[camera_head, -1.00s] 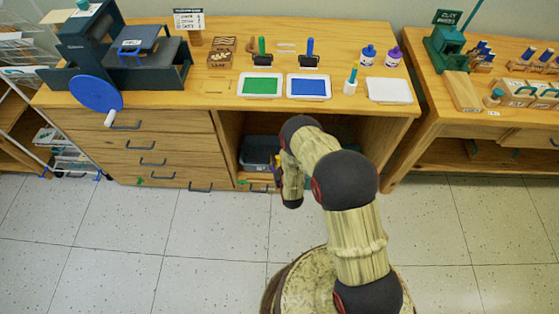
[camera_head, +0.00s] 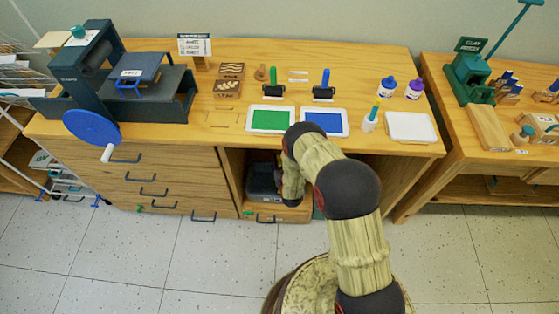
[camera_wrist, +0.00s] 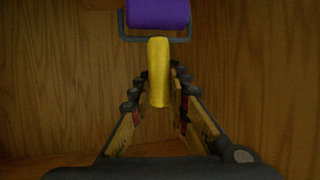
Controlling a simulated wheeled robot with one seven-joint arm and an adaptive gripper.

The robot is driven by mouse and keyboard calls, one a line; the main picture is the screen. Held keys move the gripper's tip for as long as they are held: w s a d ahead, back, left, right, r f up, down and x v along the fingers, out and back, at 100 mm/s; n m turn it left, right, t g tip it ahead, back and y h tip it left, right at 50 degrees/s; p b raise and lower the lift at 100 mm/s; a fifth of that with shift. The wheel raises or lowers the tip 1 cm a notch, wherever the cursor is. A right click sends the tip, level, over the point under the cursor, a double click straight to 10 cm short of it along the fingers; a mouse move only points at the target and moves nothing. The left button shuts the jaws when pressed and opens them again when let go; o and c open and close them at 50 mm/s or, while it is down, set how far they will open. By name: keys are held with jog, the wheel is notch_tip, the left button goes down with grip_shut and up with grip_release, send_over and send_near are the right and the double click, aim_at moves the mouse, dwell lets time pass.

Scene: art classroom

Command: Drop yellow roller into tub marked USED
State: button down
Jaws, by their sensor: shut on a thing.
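My gripper (camera_wrist: 158,80) is shut on the yellow handle (camera_wrist: 158,65) of a roller, seen in the wrist view. The roller's drum (camera_wrist: 158,13) is purple, in a dark frame beyond the fingertips. Wooden panels surround it. In the head view my arm's end is at the open cubby under the printing table, and the gripper and roller are hidden there. A dark grey tub (camera_head: 262,180) stands in that cubby, just left of my arm. I cannot read any USED mark on it.
The wooden table (camera_head: 350,65) carries a press (camera_head: 130,85), a green ink tray (camera_head: 271,120), a blue ink tray (camera_head: 322,122), brayers and bottles. A drawer bank (camera_head: 165,175) borders the cubby on the left. Open floor (camera_head: 130,250) lies in front.

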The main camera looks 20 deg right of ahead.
aim_at(280, 166)
jog(key=shift+f+b, duration=1.9)
jog(key=shift+f, duration=0.95)
jog(key=c, duration=1.6)
grip_release()
jog(key=shift+s, duration=0.1)
jog(key=v, duration=1.1)
jog(key=shift+s+r, duration=0.15)
jog(key=shift+s, duration=0.25)
jog(key=shift+r+p, duration=1.5)
jog(key=shift+r, duration=0.5)
jog(key=shift+f, duration=0.1)
